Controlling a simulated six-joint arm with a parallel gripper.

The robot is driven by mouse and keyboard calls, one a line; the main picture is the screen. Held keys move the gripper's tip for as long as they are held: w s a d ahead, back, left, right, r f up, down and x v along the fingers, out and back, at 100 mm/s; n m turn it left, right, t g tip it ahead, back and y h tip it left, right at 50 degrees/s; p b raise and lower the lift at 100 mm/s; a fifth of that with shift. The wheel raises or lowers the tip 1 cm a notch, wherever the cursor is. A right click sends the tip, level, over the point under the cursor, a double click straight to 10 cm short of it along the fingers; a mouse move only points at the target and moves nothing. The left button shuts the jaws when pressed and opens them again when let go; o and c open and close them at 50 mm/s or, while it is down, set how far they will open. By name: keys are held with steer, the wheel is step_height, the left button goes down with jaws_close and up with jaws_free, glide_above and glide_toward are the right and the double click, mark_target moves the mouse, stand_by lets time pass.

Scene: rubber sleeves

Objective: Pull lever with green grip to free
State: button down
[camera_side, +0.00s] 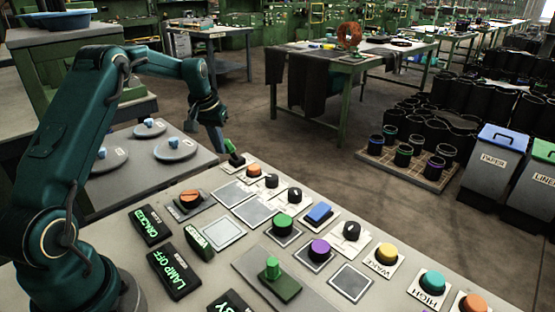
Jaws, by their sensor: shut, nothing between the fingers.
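The lever with the green grip (230,146) stands at the far left end of the control panel (225,290), on a small pale plate. Its grip leans up and to the left. My gripper (221,147) hangs fingers-down just left of the grip, very close to it; I cannot tell whether they touch. The fingers are shut with nothing between them. Any lettering by the lever is too small to read.
An orange button (254,170) and black knobs (271,181) sit close right of the lever. A green peg-like control (272,268) stands nearer the front. Lidded grey discs (176,149) lie on the table to the left. The air above the panel is clear.

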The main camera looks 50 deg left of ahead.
steer(key=shift+w, duration=1.5)
steer(key=shift+s, duration=0.1)
stand_by(0.6)
steer(key=shift+s, duration=0.5)
